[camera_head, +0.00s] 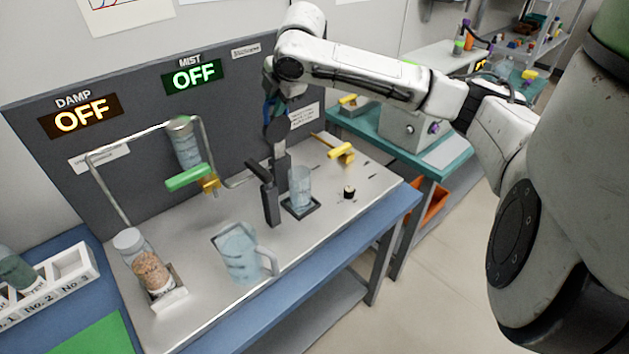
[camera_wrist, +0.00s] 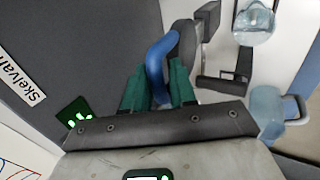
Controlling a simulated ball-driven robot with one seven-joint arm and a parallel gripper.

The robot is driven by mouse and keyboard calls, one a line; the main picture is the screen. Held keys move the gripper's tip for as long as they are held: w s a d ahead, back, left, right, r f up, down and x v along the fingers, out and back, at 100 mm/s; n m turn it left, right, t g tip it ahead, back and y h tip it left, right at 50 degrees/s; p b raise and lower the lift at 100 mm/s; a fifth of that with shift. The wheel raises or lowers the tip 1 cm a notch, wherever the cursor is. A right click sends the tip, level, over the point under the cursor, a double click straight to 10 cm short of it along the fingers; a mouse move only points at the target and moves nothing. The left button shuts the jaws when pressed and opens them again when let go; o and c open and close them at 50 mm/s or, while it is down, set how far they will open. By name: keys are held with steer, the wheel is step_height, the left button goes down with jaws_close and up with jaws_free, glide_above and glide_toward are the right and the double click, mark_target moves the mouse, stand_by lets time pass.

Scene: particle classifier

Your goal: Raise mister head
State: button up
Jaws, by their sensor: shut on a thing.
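The mister head is a dark grey rounded part (camera_head: 277,129) on an upright dark post (camera_head: 281,168) near the back panel. It also shows in the wrist view (camera_wrist: 188,45), with a curved blue handle (camera_wrist: 157,58) on it. My gripper (camera_head: 271,108) is at this handle. In the wrist view, the green fingers of my gripper (camera_wrist: 158,88) are shut around the blue handle, one on each side. In the head view my wrist and fingers partly hide the handle.
A clear beaker (camera_head: 300,188) stands on a square pad in front of the post, beside a black upright piece (camera_head: 269,202). The MIST sign (camera_head: 194,76) and DAMP sign (camera_head: 81,116) read OFF.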

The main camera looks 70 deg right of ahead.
steer(key=shift+f, duration=0.3)
steer(key=shift+o, duration=0.3)
steer(key=shift+w+d+f+b, duration=0.1)
steer(key=shift+w+d+b, duration=0.2)
steer(key=shift+w, duration=0.2)
steer(key=shift+w+d+f+b, duration=0.1)
steer(key=shift+w+d+b, duration=0.15)
steer(key=shift+w, duration=0.2)
steer(key=o, duration=0.5)
steer(key=shift+o, duration=0.2)
steer(key=shift+t, duration=0.3)
steer(key=shift+p+v, duration=1.55)
steer(key=shift+v, duration=0.75)
steer(key=p+v, duration=0.1)
steer(key=v, duration=0.1)
steer(key=shift+a+r, duration=0.1)
steer(key=shift+r, duration=0.35)
